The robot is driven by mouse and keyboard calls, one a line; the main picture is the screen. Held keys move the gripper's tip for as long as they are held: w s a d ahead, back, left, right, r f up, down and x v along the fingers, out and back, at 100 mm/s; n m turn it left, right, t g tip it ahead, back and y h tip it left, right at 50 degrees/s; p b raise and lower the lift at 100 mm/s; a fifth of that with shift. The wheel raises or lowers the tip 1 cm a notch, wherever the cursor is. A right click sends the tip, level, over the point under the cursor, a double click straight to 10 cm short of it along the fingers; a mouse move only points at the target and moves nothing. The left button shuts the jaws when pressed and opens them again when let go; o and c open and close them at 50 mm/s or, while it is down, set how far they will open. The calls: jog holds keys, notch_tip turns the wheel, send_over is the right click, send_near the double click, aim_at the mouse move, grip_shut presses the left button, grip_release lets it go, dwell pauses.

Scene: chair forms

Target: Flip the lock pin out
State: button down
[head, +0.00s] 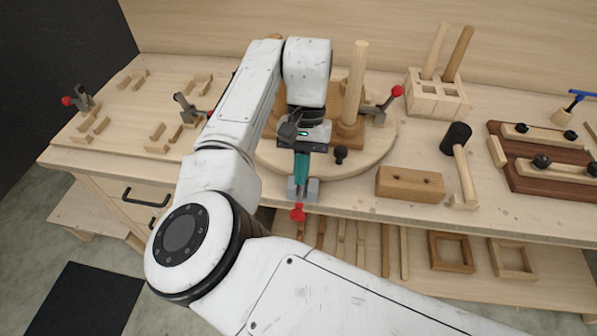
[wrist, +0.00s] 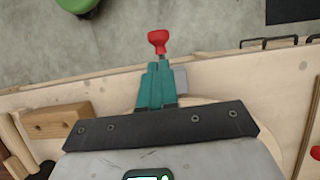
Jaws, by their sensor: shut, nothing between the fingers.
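My gripper (head: 302,180) points down at the front edge of the round wooden board (head: 382,150), its teal fingers together with nothing seen between them. Just below the fingertips is a grey metal fitting (head: 312,190) with a red knob (head: 297,212) sticking out over the bench front. In the wrist view the gripper (wrist: 158,70) is closed, and the red knob (wrist: 158,40) on its short metal stem shows just beyond the tips. The fingers hide part of the fitting, so I cannot tell whether they touch it. No part is plainly recognisable as the lock pin.
A black knob (head: 340,153) stands on the board right of my fingers, near a tall wooden post (head: 355,85). A red-tipped clamp (head: 385,104) is at the board's right. A wooden block (head: 410,185) and a mallet (head: 460,165) lie farther right.

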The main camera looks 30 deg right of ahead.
jog(key=shift+p+v, duration=2.25)
jog(key=shift+v, duration=0.15)
jog(key=s+d+f+t+h, duration=0.2)
jog(key=s+d+t+h, duration=0.15)
jog(key=d, duration=0.85)
jog(key=s+d+f+t+h, duration=0.1)
jog(key=s+d+t+h, duration=0.2)
jog(key=d, duration=0.8)
jog(key=s+a+f+n, duration=0.1)
jog(key=a, duration=0.1)
jog(key=s+a+f+n+t, duration=0.1)
jog(key=s+a+n, duration=0.1)
jog(key=s+a+f+n, duration=0.1)
jog(key=a+f, duration=0.1)
jog(key=shift+s+n+t, duration=0.3)
jog(key=shift+t, duration=0.05)
jog(key=s+a+f+n+y, duration=0.35)
jog(key=s+a, duration=0.35)
jog(key=a, duration=0.4)
jog(key=s+d+f+m+g, duration=0.1)
jog(key=s+f+g, duration=0.2)
jog(key=s+f, duration=0.4)
jog(key=s, duration=0.3)
jog(key=shift+s+m+g+b, duration=0.2)
jog(key=shift+m+g+b, duration=0.1)
jog(key=shift+m+b, duration=0.05)
jog(key=c, duration=1.9)
grip_release()
jog(key=shift+d, duration=0.15)
